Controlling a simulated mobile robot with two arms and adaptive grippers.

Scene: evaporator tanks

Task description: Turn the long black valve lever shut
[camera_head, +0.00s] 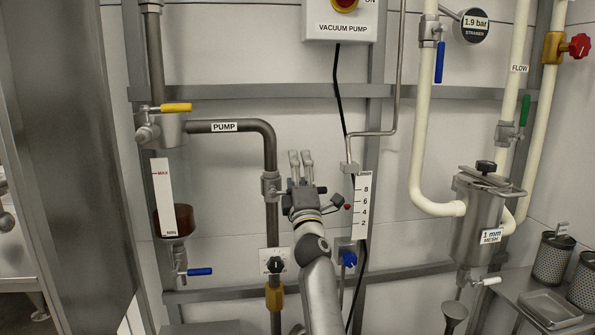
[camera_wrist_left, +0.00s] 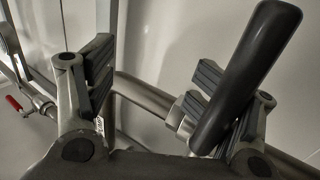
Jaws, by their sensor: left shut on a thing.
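The long black valve lever (camera_wrist_left: 246,75) slants across the right half of the left wrist view, over the right finger of my left gripper (camera_wrist_left: 155,85). Its lower end is near a metal fitting behind that finger. In the head view my left gripper (camera_head: 301,166) is at mid height, just right of the valve (camera_head: 271,186) on the pipe below the PUMP label. In the head view I cannot clearly make out the lever behind the gripper. My right gripper does not show.
The PUMP pipe (camera_head: 240,127) and a yellow handle (camera_head: 175,107) are up left. A flow scale (camera_head: 362,207) and a blue knob (camera_head: 349,259) are close on the right. A metal panel (camera_head: 75,160) stands at the left, a strainer tank (camera_head: 484,220) at the right.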

